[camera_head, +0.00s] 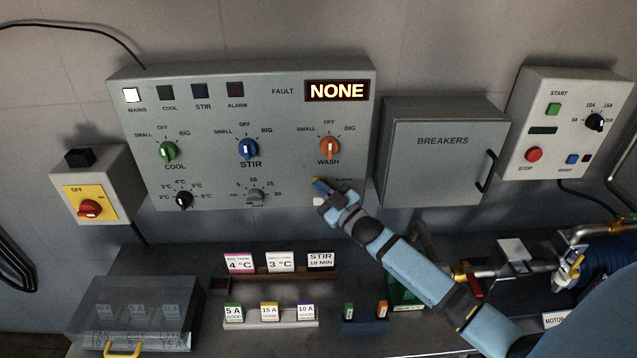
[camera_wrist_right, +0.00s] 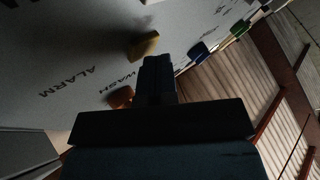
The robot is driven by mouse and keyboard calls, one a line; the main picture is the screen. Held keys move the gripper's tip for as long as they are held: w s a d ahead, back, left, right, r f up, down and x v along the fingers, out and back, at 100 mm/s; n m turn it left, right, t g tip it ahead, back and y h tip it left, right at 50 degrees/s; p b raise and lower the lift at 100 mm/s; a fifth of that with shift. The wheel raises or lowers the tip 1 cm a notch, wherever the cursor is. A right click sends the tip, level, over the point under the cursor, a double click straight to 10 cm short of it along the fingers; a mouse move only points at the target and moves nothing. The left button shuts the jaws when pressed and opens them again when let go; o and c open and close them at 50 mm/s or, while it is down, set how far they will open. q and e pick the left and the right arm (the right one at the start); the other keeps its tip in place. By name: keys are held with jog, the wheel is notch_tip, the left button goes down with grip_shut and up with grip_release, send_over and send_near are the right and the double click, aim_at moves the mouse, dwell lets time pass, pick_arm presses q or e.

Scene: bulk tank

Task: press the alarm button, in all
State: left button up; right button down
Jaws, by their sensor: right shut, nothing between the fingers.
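The grey control panel (camera_head: 290,110) hangs on the back wall. A yellow button (camera_head: 317,181) sits low on its right side by the partly covered ALARM lettering, below the orange WASH knob (camera_head: 330,146). My right gripper (camera_head: 323,190) is shut and empty, its tips at the button. The right wrist view shows the shut fingers (camera_wrist_right: 157,68) just beside the yellow button (camera_wrist_right: 145,44); I cannot tell whether they touch. The ALARM lamp (camera_head: 235,90) is dark, and the fault display (camera_head: 337,91) reads NONE. My left gripper is out of view.
The breakers box (camera_head: 440,150) is right of the panel, with a start/stop box (camera_head: 570,125) beyond it. A red rotary switch (camera_head: 89,208) is at left. Below are a clear lidded box (camera_head: 135,312), cards and fuses. Pipes and a valve (camera_head: 568,272) are at right.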

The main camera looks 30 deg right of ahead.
jog(key=shift+s+a+p, duration=0.35)
jog(key=shift+s+a, duration=0.05)
jog(key=shift+s, duration=0.3)
jog(key=s+a, duration=0.1)
jog(key=s+p, duration=0.1)
jog(key=s+a+p, duration=0.1)
jog(key=s, duration=0.1)
jog(key=shift+s+a, duration=0.1)
jog(key=shift+a, duration=0.2)
dwell(0.7)
